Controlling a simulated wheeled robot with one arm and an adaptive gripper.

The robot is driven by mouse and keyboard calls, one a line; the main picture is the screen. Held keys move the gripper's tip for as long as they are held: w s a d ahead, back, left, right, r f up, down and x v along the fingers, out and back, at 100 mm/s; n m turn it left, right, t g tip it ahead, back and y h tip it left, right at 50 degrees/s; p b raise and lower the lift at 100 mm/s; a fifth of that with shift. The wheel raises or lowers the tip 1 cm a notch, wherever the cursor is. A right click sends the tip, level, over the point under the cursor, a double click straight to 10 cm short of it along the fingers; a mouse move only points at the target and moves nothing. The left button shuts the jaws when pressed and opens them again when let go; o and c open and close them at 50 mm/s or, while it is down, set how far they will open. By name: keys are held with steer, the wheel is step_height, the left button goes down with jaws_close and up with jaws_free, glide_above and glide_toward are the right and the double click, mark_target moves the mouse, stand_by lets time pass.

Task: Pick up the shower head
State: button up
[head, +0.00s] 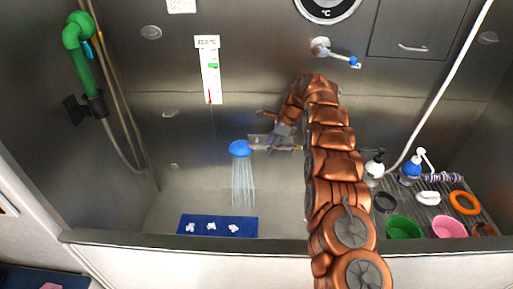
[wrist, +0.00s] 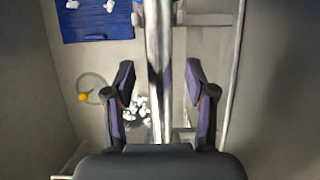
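The shower head (head: 240,148) has a blue round face and sprays water down into the tub in the head view. Its metal handle runs to the right, partly hidden by my gripper and arm. My gripper (head: 270,140) is at this handle, just right of the blue face. In the wrist view my gripper (wrist: 160,83) is open, one finger on each side of a long metal bar (wrist: 155,35), which looks like the handle. Gaps show between bar and fingers. I cannot tell how deep the bar sits between them.
A blue mat (head: 218,219) with white clumps lies on the tub floor, below the spray. A drain (wrist: 92,88) shows in the wrist view. Bottles, bowls and rings stand on a rack (head: 405,205) at right. A green dryer nozzle (head: 82,60) hangs at left. The tub's front edge (head: 180,242) crosses below.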

mark_target(268, 145)
jaws_close()
steer(key=shift+r, duration=0.1)
stand_by(0.5)
steer(key=shift+r+b, duration=0.75)
steer(key=shift+r, duration=0.9)
steer(key=shift+s+r, duration=0.1)
steer(key=shift+s, duration=0.05)
steer(key=shift+s+d+b, duration=0.1)
steer(key=shift+s+b, duration=0.1)
steer(key=shift+b, duration=0.1)
steer(key=shift+s+d+r+b, duration=1.25)
steer(key=shift+s+b, duration=1.3)
steer(key=shift+s, duration=4.95)
steer(key=shift+d+r+p, duration=0.15)
steer(key=shift+r+p, duration=0.5)
steer(key=shift+r, duration=0.35)
steer(key=shift+d+r+p, duration=0.1)
steer(key=shift+r+p, duration=0.55)
steer(key=shift+r, duration=0.3)
